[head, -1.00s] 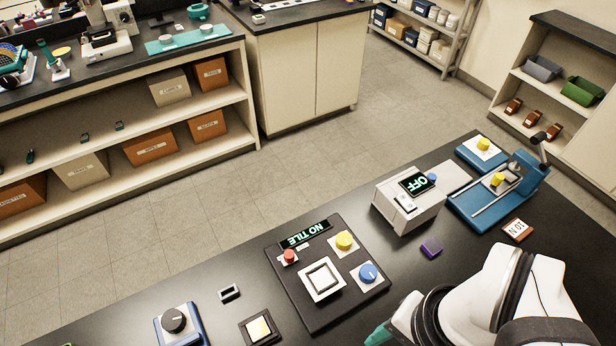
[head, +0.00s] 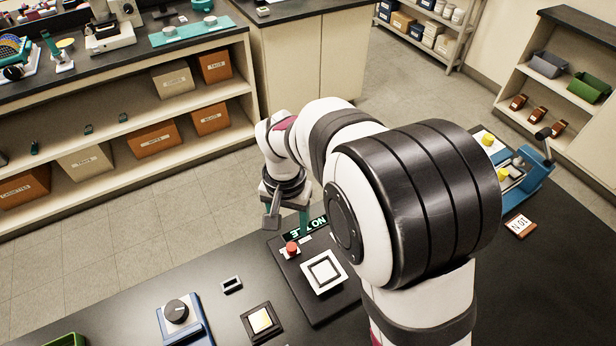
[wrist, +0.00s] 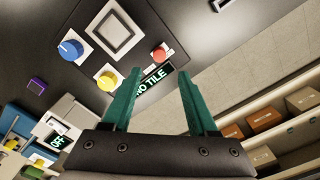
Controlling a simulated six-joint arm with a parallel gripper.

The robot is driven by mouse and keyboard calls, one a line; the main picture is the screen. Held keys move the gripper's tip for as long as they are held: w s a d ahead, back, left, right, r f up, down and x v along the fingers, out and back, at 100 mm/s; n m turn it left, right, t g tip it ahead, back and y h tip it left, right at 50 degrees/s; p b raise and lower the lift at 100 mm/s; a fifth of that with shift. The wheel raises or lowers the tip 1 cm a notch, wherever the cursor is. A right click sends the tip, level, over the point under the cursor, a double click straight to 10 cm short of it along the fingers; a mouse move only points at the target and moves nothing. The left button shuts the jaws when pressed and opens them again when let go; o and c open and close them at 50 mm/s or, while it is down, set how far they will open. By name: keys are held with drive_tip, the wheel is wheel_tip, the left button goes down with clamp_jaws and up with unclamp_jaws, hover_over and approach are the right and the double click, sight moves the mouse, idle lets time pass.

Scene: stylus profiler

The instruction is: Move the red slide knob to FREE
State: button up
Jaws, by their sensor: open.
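The red slide knob (head: 291,249) sits near the far left corner of the black panel (head: 303,300), beside the green-lit NO TILE display (head: 300,231). In the wrist view the knob (wrist: 160,52) shows just beyond the fingertips, roughly midway between them. My gripper (head: 287,222) is open and empty, with its teal fingers (wrist: 159,72) apart, and hangs over the panel's far edge near the knob. I cannot tell its height above the panel. No FREE marking can be read in either view.
The panel also bears a white-framed square (head: 324,271), a yellow knob (wrist: 107,81) and a blue knob (wrist: 70,49). A small dark frame (head: 231,285), a black dial on a blue base (head: 177,311) and a pad (head: 261,320) stand to the left. My arm hides much of the bench's right part.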

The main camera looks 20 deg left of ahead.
sight(291, 247)
wheel_tip(291, 247, down, 9)
drive_tip(key=shift+f, duration=0.1)
clamp_jaws()
idle(0.3)
idle(1.1)
